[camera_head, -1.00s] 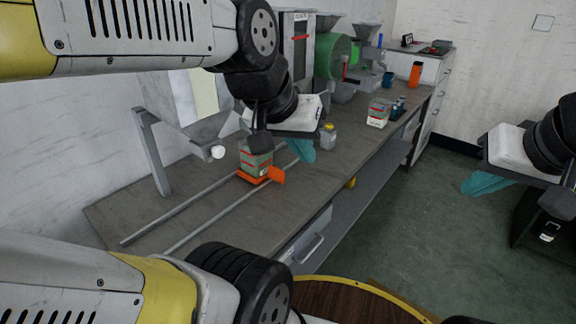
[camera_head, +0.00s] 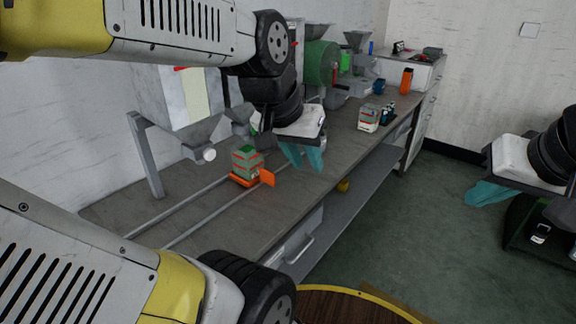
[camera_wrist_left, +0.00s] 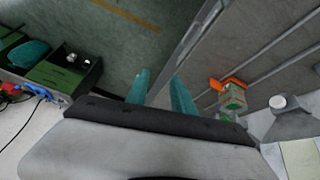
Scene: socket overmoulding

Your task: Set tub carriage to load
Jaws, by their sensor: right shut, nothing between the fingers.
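The orange tub carriage (camera_head: 243,181) sits on two parallel rails on the bench, with an orange tab (camera_head: 267,177) on its right side. A green-and-red tub (camera_head: 246,162) stands on it. In the left wrist view the carriage (camera_wrist_left: 232,84) and tub (camera_wrist_left: 233,100) are right of the fingers. My left gripper (camera_head: 304,158) is open and empty, its teal fingers parted, to the right of the carriage and apart from it. My right gripper (camera_head: 490,192) is shut and empty, out over the floor at the right.
A grey hopper with a white nozzle (camera_head: 209,155) stands behind the rails. A similar box (camera_head: 369,117), an orange bottle (camera_head: 406,80) and machines, including a green drum (camera_head: 322,60), stand farther along the bench. The front rail end is clear. A dark green crate (camera_head: 540,225) is at right.

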